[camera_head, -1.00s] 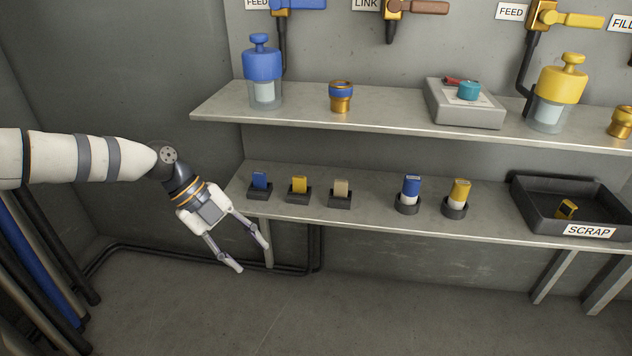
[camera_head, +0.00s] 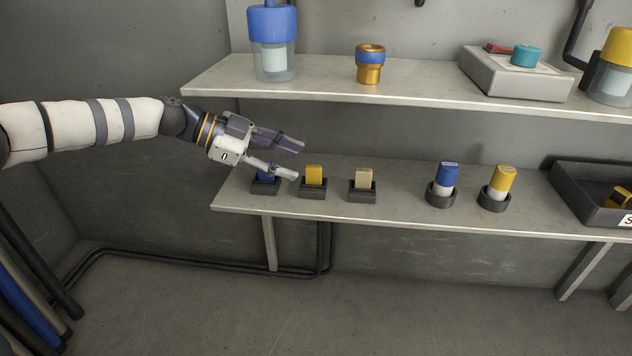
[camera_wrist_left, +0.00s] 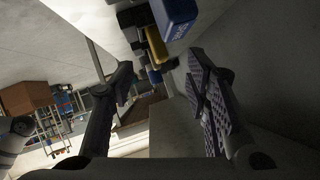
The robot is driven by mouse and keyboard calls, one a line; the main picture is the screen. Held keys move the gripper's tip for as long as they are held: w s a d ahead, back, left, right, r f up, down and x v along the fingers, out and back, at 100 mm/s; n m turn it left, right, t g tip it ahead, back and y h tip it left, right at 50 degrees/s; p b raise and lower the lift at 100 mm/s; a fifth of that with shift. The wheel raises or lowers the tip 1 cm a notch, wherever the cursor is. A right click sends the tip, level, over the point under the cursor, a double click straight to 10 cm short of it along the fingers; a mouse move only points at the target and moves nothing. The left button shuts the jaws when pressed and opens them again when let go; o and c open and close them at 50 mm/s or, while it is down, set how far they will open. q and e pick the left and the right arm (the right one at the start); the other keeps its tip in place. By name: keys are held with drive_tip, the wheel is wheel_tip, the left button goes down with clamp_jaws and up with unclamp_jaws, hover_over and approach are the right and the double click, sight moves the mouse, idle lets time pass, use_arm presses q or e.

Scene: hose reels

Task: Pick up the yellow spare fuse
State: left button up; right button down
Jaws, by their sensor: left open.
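The yellow spare fuse (camera_head: 314,175) stands upright in a small black holder (camera_head: 313,192) on the lower shelf. It is between a blue fuse (camera_head: 266,175) on the left and a beige fuse (camera_head: 363,178) on the right. My left gripper (camera_head: 297,162) is open and empty, its fingertips just left of the yellow fuse; the lower finger partly covers the blue fuse. In the left wrist view the blue fuse (camera_wrist_left: 176,17) is nearest, with the yellow fuse (camera_wrist_left: 156,46) behind it, above and between the fingers (camera_wrist_left: 165,85). My right gripper is not in view.
The upper shelf (camera_head: 320,92) overhangs behind the fuses, with a blue bottle (camera_head: 272,32) on it. A blue cartridge (camera_head: 447,175) and a yellow cartridge (camera_head: 502,180) stand in round cups to the right, before a black tray (camera_head: 570,190). The shelf's front edge is clear.

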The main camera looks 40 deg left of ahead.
sight(309, 167)
use_arm(q)
drive_tip(key=b+x, duration=0.1)
drive_tip(key=x, duration=0.4)
drive_tip(key=shift+s+f, duration=0.1)
drive_tip(key=shift+s, duration=0.05)
drive_tip(key=shift+c, duration=0.5)
clamp_jaws()
drive_tip(key=shift+r, duration=0.2)
